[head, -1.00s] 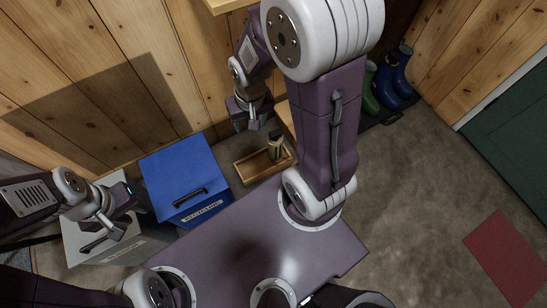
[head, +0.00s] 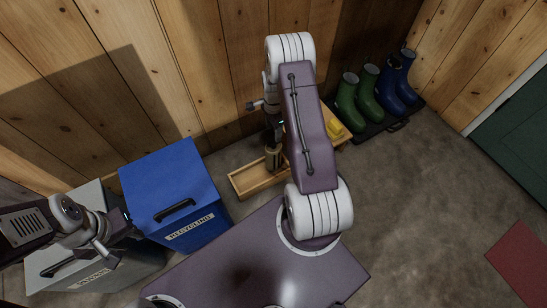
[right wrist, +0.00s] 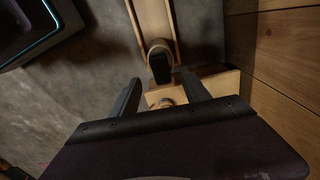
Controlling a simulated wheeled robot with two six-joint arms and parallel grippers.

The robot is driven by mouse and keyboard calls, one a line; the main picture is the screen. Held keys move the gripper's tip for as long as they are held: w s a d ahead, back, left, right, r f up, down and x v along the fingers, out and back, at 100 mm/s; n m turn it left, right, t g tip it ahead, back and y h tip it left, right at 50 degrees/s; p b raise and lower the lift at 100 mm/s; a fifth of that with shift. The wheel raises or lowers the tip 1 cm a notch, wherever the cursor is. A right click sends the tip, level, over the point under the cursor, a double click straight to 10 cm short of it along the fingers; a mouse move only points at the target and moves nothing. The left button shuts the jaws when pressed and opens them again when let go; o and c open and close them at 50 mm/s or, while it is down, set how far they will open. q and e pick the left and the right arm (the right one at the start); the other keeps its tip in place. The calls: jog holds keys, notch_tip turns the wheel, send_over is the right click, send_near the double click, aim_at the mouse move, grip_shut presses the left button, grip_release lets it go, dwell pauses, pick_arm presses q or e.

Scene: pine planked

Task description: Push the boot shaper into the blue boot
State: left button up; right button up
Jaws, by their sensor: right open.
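A tan item with a dark top, which looks like the boot shaper (head: 272,160), stands upright in a shallow wooden tray (head: 245,190) by the wall. My right gripper (right wrist: 160,95) is open, and the boot shaper (right wrist: 157,48) shows just beyond and between its fingers, apparently not gripped. In the head view my right arm partly hides that gripper. A pair of blue boots (head: 392,92) stands upright at the back right, away from the gripper. My left gripper (head: 115,238) hangs over the bins at left; whether its jaws are open is unclear.
Green boots (head: 368,88) stand left of the blue ones on a dark boot tray (head: 392,124). A blue recycling bin (head: 175,190) and a grey bin (head: 90,275) stand at left.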

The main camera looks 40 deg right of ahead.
jog(key=b, duration=0.5)
send_over(273, 154)
jog(key=w+d, duration=0.2)
jog(key=f, duration=0.7)
jog(key=shift+w, duration=0.2)
jog(key=shift+r+p, duration=0.15)
jog(key=shift+p, duration=0.25)
jog(key=shift+c, duration=0.6)
grip_shut()
